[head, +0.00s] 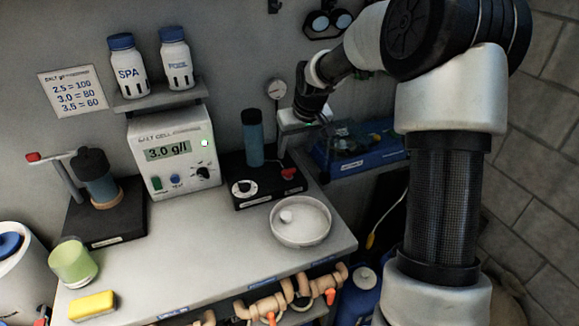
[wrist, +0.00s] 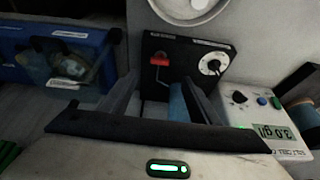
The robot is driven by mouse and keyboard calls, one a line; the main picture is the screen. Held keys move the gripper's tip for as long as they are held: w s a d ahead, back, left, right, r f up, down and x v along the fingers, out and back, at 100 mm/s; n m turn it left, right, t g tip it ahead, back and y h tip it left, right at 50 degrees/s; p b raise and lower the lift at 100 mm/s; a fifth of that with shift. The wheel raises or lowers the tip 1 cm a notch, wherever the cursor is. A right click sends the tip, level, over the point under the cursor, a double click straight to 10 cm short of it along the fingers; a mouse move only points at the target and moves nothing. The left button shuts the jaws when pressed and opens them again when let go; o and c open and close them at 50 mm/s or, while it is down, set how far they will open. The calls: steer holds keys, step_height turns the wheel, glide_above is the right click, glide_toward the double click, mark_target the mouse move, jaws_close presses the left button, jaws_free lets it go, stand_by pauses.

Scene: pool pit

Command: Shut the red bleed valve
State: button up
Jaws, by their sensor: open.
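The red bleed valve (head: 289,173) is a small red handle on the right side of a black base plate (head: 262,193). In the wrist view the red valve (wrist: 159,61) shows a wide red bar with a thin stem below it. A blue cylinder with a dark cap (head: 253,138) stands on the same plate, left of the valve. My gripper (head: 303,118) is open, above and behind the plate, apart from the valve. In the wrist view its fingers (wrist: 160,95) point toward the plate, with part of the blue cylinder (wrist: 178,106) showing between them, near the right finger.
A white dial (head: 243,188) sits on the plate's front left. A round white dish (head: 300,221) stands in front. The salt cell meter (head: 172,150) stands left. A blue bin (head: 352,152) lies right, and a gauge (head: 276,90) is on the wall behind.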

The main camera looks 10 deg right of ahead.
mark_target(289, 170)
steer(key=x, duration=1.1)
steer(key=shift+w+f, duration=0.1)
steer(key=shift+f, duration=0.05)
steer(key=shift+a, duration=0.1)
steer(key=c, duration=1.1)
steer(key=shift+o, duration=0.2)
